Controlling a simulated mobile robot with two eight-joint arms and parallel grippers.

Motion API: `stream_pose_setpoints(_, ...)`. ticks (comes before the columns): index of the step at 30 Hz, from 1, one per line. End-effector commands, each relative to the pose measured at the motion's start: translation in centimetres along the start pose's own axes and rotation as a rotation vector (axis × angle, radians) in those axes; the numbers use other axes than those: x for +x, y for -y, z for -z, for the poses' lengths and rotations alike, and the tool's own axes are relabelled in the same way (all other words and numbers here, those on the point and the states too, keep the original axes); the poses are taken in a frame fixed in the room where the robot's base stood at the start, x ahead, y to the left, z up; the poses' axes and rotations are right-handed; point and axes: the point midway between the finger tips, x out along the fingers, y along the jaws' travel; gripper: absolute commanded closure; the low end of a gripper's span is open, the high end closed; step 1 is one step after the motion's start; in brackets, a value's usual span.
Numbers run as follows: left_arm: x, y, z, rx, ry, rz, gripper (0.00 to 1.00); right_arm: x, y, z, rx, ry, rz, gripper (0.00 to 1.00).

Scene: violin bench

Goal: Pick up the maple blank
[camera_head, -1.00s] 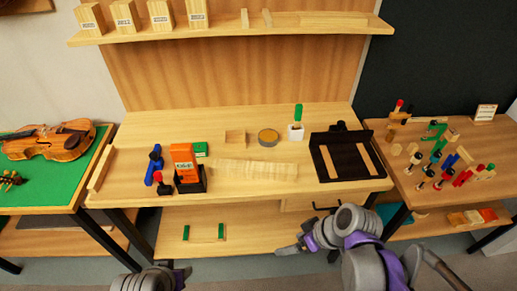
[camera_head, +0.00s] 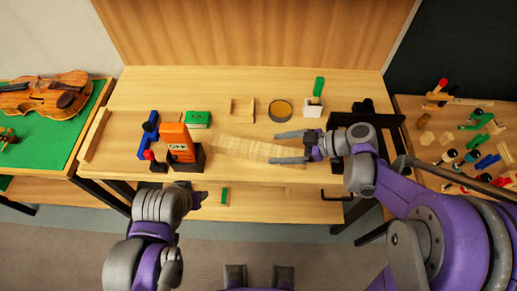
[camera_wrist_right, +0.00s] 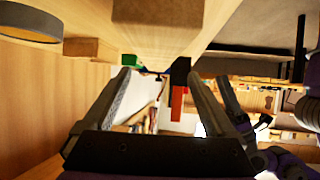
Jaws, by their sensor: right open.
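The maple blank, which I take to be the long, pale, striped wood piece (camera_head: 240,146), lies flat on the bench in the head view. My right gripper (camera_head: 275,147) is open at its right end, with one finger toward the far edge and one toward the near edge. I cannot tell whether they touch the blank. The right wrist view shows both spread fingers of this gripper (camera_wrist_right: 158,82); a brown block end at the top there may be the blank. My left gripper (camera_head: 197,200) shows only partly in front of the bench, its jaws unclear.
An orange box (camera_head: 177,140) in a dark holder stands left of the blank. A green box (camera_head: 198,119), a small wood block (camera_head: 242,111), a round tin (camera_head: 281,110) and a white holder (camera_head: 313,107) stand behind. A black fixture (camera_head: 365,110) is at right.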

Motion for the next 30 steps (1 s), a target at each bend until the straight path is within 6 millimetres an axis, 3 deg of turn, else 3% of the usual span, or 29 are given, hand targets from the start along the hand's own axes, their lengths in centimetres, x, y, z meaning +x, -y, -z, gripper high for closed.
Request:
stream_pose_setpoints(15, -0.3, 0.0, 0.3, 0.0, -0.003, 0.0, 0.5, 5.8, -0.2, 0.2, 0.001, 0.001, 0.001, 0.09)
stream_pose_setpoints(23, -0.3, 0.0, 0.3, 0.0, -0.003, 0.0, 0.5, 6.1, -0.2, 0.2, 0.001, 0.001, -0.001, 0.09)
stream_pose_setpoints(30, -0.3, 0.0, 0.3, 0.0, -0.003, 0.0, 0.5, 6.0, -0.2, 0.2, 0.001, 0.001, -0.001, 0.51)
